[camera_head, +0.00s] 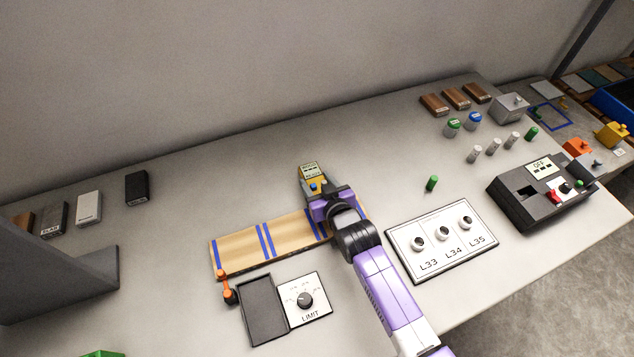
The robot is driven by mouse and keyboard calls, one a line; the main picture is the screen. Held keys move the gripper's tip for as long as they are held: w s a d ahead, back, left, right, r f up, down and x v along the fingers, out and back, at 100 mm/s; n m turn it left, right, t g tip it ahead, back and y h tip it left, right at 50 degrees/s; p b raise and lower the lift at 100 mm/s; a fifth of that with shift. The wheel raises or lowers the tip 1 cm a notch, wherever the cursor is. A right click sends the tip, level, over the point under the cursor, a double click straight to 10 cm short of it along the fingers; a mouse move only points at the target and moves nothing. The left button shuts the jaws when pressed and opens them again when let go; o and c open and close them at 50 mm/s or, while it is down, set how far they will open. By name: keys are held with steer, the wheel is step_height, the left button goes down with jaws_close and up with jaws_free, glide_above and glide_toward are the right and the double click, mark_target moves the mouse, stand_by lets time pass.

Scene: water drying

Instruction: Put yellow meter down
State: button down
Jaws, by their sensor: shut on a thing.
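The yellow meter (311,173) has a pale display at its far end and a blue button. It is at the far edge of the wooden board (243,249), near the board's right end. My gripper (324,194) is purple and black and is shut on the meter from the near side. The gripper and wrist hide the meter's near part and some of the board. I cannot tell whether the meter touches the surface below it.
The board bears blue stripes. An orange-handled tool (227,287), a dark tray (262,310) and a LIMIT dial panel (305,299) lie in front. Right are the L33–L35 panel (442,240), a green cylinder (432,183) and a black device (541,196).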

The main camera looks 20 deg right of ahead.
steer(key=shift+f, duration=0.15)
steer(key=shift+f, duration=0.15)
steer(key=c, duration=0.6)
jaws_free()
steer(key=shift+r, duration=0.25)
steer(key=v, duration=1.2)
